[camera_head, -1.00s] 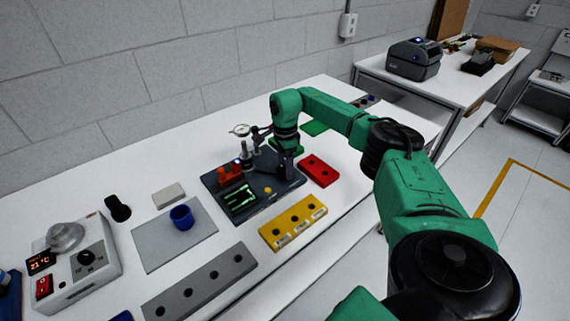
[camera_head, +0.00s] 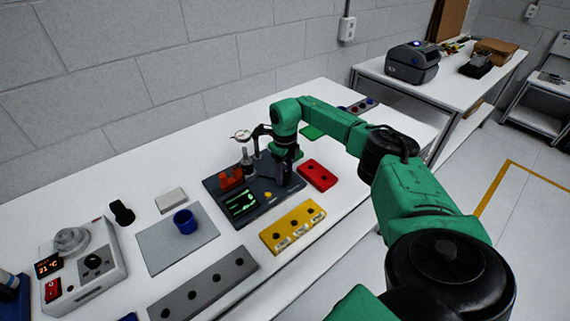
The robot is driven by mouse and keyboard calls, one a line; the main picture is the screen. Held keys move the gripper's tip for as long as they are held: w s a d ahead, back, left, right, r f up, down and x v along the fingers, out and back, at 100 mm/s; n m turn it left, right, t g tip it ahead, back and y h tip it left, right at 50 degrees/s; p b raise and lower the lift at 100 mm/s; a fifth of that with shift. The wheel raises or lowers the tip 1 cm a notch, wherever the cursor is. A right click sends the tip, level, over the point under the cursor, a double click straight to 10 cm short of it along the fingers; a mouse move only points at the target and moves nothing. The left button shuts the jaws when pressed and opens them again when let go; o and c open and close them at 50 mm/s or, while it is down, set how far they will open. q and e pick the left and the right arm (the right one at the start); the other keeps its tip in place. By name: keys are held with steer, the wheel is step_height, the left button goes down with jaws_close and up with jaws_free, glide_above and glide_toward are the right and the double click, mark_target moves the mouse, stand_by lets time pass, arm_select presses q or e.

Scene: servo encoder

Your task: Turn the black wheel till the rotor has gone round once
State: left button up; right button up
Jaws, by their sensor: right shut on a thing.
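A dark fixture plate (camera_head: 224,207) lies on the white table, with a small green lit screen (camera_head: 243,203), an orange-red block (camera_head: 231,179) and a yellow button. A rotor post with a pale disc-like top (camera_head: 241,136) stands at its back. My right gripper (camera_head: 287,176) points down over the right part of the plate and is shut. The black wheel is hidden or cannot be told apart from the dark gripper there. My left gripper is not in view.
A red block (camera_head: 317,175) and a yellow block with holes (camera_head: 293,227) lie close by. A blue cup (camera_head: 184,221) stands on a grey mat (camera_head: 150,250). A grey bar (camera_head: 204,287) and a hotplate-like device (camera_head: 88,265) are at the front left.

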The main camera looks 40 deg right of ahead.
steer(key=m+p, duration=0.1)
steer(key=m, duration=0.3)
steer(key=shift+w+r, duration=0.1)
steer(key=shift+r, duration=0.1)
steer(key=shift+a+m+p, duration=0.1)
steer(key=shift+m+p, duration=0.2)
steer(key=shift+m, duration=1.4)
steer(key=shift+w, duration=0.1)
steer(key=o, duration=1.3)
steer(key=shift+o, duration=0.4)
steer(key=shift+f, duration=0.1)
